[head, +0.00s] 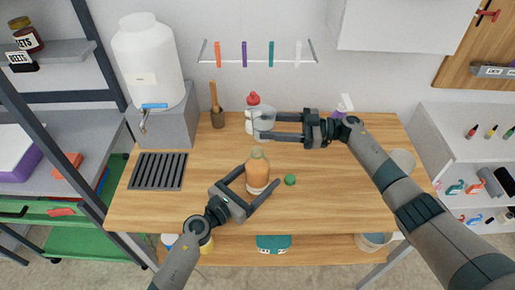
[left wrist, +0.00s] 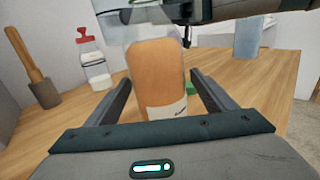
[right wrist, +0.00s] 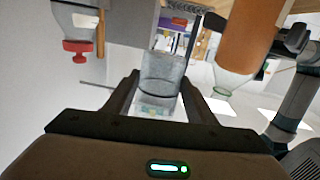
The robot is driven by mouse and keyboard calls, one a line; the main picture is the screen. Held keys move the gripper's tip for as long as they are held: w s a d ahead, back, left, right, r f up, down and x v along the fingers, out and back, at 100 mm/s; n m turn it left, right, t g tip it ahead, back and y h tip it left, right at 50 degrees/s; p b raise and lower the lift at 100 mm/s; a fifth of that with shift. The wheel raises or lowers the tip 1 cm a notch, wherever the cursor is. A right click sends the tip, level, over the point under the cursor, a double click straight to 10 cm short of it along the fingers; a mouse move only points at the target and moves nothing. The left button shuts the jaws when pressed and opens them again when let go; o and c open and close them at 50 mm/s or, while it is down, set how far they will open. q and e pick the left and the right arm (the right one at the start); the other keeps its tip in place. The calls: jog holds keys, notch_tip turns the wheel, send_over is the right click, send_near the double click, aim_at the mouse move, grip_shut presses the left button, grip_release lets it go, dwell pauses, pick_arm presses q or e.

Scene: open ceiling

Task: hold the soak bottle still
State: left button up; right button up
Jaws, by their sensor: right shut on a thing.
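The soak bottle (head: 257,172), filled with orange and with a clear neck, stands upright and uncapped on the wooden table. My left gripper (head: 261,174) is open, its fingers on either side of the bottle. The left wrist view shows the bottle (left wrist: 158,75) between the fingers, with a pale label low on it. My right gripper (head: 268,125) is shut on a clear glass (right wrist: 162,80), above the table behind the bottle. The bottle (right wrist: 248,40) shows upside down in the right wrist view. A small green cap (head: 290,179) lies right of the bottle.
A white bottle with a red top (head: 253,100) stands behind the glass. A wooden pestle and mortar (head: 217,118), a slotted drain tray (head: 158,171) and a white water tank (head: 147,60) are to the left. The table's front right is clear.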

pick_arm(q)
jog(key=v, duration=1.2)
pick_arm(e)
jog(key=shift+r, duration=0.1)
dwell(0.5)
